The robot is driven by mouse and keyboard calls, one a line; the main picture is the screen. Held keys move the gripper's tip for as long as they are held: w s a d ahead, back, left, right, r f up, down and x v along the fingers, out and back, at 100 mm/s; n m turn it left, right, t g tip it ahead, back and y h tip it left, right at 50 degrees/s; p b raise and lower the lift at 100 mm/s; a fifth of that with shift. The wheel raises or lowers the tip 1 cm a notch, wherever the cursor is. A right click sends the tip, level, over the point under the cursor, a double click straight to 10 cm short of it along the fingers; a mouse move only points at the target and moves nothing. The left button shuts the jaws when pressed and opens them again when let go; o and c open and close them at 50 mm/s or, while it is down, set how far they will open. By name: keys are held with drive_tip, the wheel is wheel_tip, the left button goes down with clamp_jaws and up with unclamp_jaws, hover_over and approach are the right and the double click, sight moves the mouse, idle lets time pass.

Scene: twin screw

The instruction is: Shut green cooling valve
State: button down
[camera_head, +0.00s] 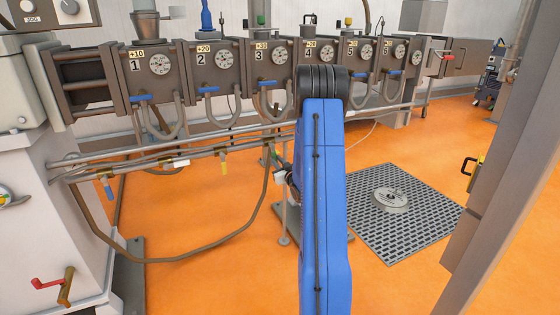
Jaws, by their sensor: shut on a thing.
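The green cooling valve handle (273,158) hangs under the horizontal cooling pipe, just left of my blue arm. Only a small part of it shows. My gripper (280,168) is partly hidden behind my arm. It is at the green handle and shut on it. The exact grip and the handle's angle are too small to tell.
The numbered barrel row (225,65) stands behind. A hose (200,246) loops below. A floor grate (370,228) lies right; the orange floor is mostly clear.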

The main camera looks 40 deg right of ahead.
drive_tip(key=shift+w+a+f+m, duration=0.15)
drive_tip(key=shift+a+m, duration=0.4)
drive_tip(key=shift+m, duration=0.45)
drive_tip(key=c, duration=1.6)
unclamp_jaws()
drive_tip(key=shift+a, duration=0.1)
drive_tip(key=shift+c, duration=0.2)
drive_tip(key=v, duration=1.7)
drive_tip(key=shift+r, duration=0.2)
